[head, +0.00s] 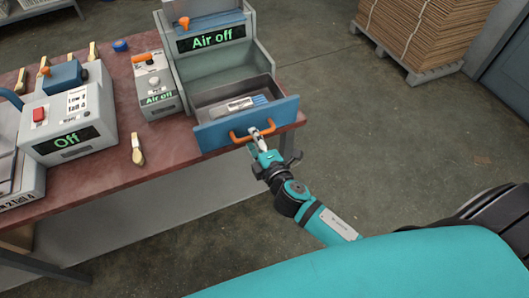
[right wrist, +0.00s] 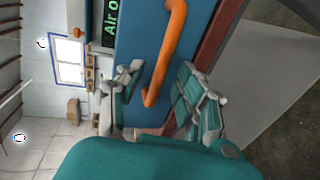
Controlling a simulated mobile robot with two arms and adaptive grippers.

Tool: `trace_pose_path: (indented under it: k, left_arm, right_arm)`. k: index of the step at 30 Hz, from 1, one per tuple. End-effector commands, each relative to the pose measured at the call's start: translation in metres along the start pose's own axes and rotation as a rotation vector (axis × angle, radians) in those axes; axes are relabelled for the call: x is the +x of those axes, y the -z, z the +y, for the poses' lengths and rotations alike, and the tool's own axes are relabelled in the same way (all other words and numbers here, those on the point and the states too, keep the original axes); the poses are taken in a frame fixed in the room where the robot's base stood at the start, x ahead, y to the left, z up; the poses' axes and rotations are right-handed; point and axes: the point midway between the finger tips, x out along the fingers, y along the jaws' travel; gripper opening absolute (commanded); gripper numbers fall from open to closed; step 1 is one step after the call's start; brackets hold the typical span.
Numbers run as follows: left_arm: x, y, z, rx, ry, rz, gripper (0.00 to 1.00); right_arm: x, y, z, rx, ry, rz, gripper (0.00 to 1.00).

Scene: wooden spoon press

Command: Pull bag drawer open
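The bag drawer has a blue front (head: 215,133) and an orange handle (head: 241,137). It stands out from the grey machine, and its dark grey inside is visible, holding a stack of pale and blue flat items, likely bags (head: 240,105). My left gripper is not in view.
The machine's screen (head: 211,39) reads "Air off". A smaller control box (head: 155,85) and a press marked "Off" (head: 68,120) stand to its left on the red-brown table (head: 110,174). A wooden spoon (head: 137,150) lies near the front. Open floor lies right of the table.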

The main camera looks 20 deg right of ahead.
Motion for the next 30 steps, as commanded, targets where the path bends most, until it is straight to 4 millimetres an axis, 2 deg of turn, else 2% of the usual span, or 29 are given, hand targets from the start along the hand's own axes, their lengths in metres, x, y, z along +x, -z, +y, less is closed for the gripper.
trace_pose_path:
  k: [1,6,12,18,30]
  left_arm:
    - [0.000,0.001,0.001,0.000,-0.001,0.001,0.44]
    - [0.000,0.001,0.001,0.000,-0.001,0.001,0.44]
    - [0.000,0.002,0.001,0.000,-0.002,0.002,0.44]
    - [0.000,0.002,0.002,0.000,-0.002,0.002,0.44]
    - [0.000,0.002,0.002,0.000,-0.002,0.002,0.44]
  right_arm:
    - [-0.013,0.000,-0.002,0.001,0.003,0.000,0.36]
    - [-0.050,0.000,-0.001,0.001,0.003,-0.001,0.36]
    - [-0.081,0.000,-0.001,0.000,0.002,-0.002,0.36]
    - [-0.092,0.000,0.000,-0.001,-0.001,-0.001,0.36]
    - [-0.092,0.000,0.000,-0.001,-0.001,-0.001,0.36]
